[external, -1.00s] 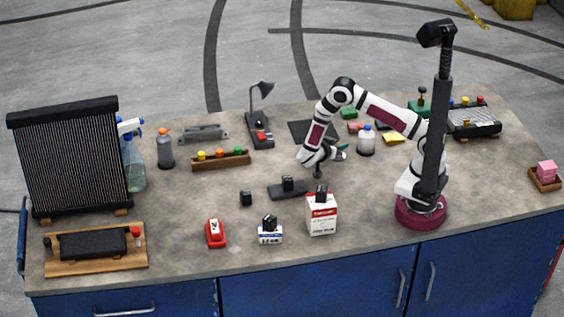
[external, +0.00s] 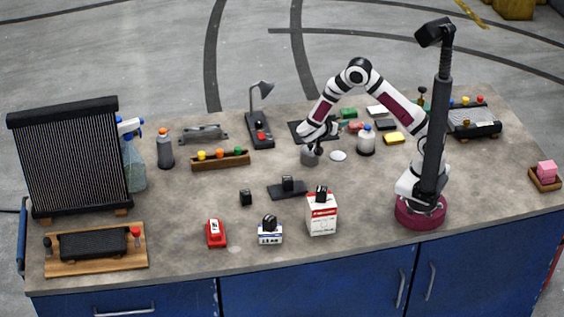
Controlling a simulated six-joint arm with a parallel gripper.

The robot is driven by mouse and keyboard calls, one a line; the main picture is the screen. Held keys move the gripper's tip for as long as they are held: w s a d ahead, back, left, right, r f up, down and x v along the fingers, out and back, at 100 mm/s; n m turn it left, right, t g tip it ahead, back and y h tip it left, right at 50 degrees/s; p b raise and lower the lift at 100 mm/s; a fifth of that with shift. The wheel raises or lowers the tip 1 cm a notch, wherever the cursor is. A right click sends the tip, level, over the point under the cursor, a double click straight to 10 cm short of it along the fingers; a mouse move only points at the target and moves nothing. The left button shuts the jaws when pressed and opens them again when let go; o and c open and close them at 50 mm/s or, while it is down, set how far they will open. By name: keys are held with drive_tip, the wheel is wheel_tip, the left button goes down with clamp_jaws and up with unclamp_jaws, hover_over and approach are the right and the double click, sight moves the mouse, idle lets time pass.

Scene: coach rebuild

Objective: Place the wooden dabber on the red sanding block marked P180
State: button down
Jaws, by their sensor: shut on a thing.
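My gripper (external: 318,143) is above the middle of the bench, just behind a grey cup-like thing (external: 309,158). It is shut on a small dark-looking thing (external: 320,150) that hangs below it. I take this for the wooden dabber, but it is too small to make out its wood or shape. The red sanding block (external: 356,128) lies to the right of my gripper, among other coloured blocks. Its P180 marking is too small to read, and it is partly hidden by its neighbours.
Green (external: 348,113), white (external: 377,111), dark (external: 386,124) and yellow (external: 394,138) blocks lie around the red one. A white disc (external: 338,156) lies beside the grey cup-like thing. A black lamp (external: 260,128) stands left.

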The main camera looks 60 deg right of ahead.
wheel_tip(320, 180, up, 24)
drive_tip(key=w+a+n+t+y, duration=0.2)
drive_tip(key=w+a+n+t, duration=0.25)
drive_tip(key=w, duration=0.45)
drive_tip(key=w+a+n+t+y, duration=0.2)
drive_tip(key=w+a+n+t, duration=0.3)
drive_tip(key=w, duration=0.4)
drive_tip(key=w+a+n+t+y, duration=0.4)
drive_tip(key=w+a+n+y, duration=0.1)
drive_tip(key=a, duration=0.1)
drive_tip(key=n+g+y, duration=0.8)
drive_tip(key=n+y, duration=0.9)
hover_over(214, 226)
drive_tip(key=f, duration=2.4)
drive_tip(key=shift+d+f, duration=0.35)
drive_tip(key=shift+s+a+f, duration=0.1)
drive_tip(key=shift+a+f, duration=0.1)
drive_tip(key=shift+f, duration=0.9)
drive_tip(key=shift+a+f, duration=0.2)
drive_tip(key=shift+f, duration=0.9)
